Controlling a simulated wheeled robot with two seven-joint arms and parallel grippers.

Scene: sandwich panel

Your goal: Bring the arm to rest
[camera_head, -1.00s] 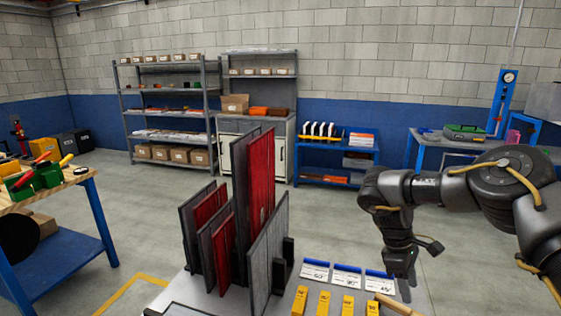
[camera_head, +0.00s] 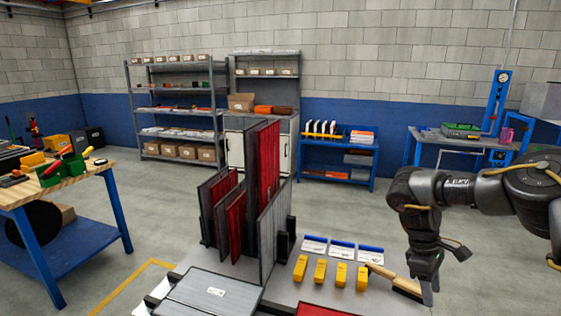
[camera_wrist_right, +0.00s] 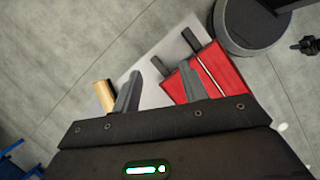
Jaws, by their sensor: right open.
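My right arm comes in from the right in the head view. Its gripper (camera_head: 428,290) points down at the right edge of the grey table (camera_head: 345,240), close to a wooden-handled brush (camera_head: 395,278). In the right wrist view the two fingers of the right gripper (camera_wrist_right: 160,95) stand apart with nothing between them. Beyond them lie a grey table top and a red panel (camera_wrist_right: 222,75). The wooden handle (camera_wrist_right: 103,95) shows left of the fingers, apart from them. My left gripper is not in view.
Red and grey panels (camera_head: 262,165) stand upright in a rack on the table. Several yellow blocks (camera_head: 320,270) and white cards with blue edges (camera_head: 342,250) lie between rack and gripper. A grey panel (camera_head: 215,292) lies flat in front. A wooden workbench (camera_head: 95,180) stands left.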

